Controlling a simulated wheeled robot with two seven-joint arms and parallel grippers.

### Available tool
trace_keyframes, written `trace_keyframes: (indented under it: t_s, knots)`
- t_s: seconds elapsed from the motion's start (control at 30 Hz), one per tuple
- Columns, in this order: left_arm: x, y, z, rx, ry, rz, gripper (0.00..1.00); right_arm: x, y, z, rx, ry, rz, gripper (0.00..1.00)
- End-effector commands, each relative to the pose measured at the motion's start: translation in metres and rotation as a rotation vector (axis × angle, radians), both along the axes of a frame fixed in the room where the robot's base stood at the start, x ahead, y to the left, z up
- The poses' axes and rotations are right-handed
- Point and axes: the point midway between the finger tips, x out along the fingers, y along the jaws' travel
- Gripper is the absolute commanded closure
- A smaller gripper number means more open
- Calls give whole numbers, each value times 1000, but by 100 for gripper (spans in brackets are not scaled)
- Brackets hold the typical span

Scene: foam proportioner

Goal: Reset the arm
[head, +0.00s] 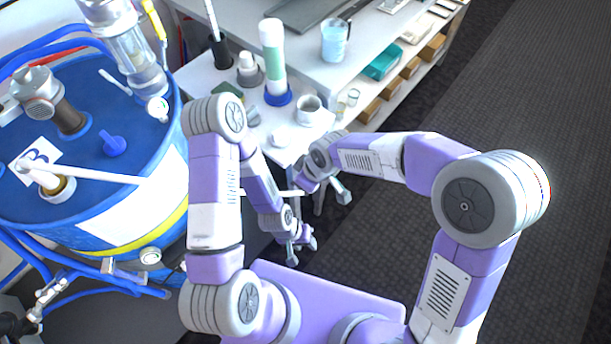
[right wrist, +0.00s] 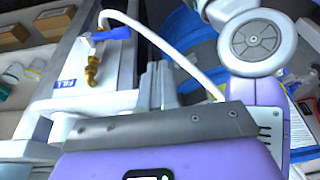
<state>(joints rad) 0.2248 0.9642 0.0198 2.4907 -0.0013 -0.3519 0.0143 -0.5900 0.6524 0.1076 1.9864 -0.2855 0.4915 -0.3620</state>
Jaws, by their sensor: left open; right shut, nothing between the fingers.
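My two purple and white arms are in the head view. My left gripper (head: 302,252) hangs low near the middle with its fingers apart and nothing between them. My right gripper (head: 328,198) is small and partly hidden behind its own wrist, close to the front corner of the white bench. In the right wrist view its grey fingers (right wrist: 162,82) are together with nothing held. They are close in the picture to a white panel marked FILL, which has a brass fitting with a blue handle (right wrist: 108,35); contact cannot be told.
A large blue drum (head: 170,195) with fittings and hoses stands at left. The white bench (head: 205,75) carries a green-white cylinder (head: 272,62), cups and a blue jug (head: 334,40). Shelves with boxes are behind. Dark floor (head: 560,110) at right is clear.

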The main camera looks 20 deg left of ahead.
Motion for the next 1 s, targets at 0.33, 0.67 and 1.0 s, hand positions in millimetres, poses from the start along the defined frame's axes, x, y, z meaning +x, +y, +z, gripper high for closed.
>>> trace_keyframes:
  t_s: [0.33, 0.67, 1.0]
  knots:
    - [0, 0, 2, 0, 0, 0, 57, -7, -1, 7, -1, 1, 0, 100]
    - [0, 0, 4, 0, 0, 0, 57, -1, -76, -85, 60, 206, -406, 100]
    - [0, 0, 7, 0, 0, 0, 57, -69, -200, -199, 118, 482, -1223, 100]
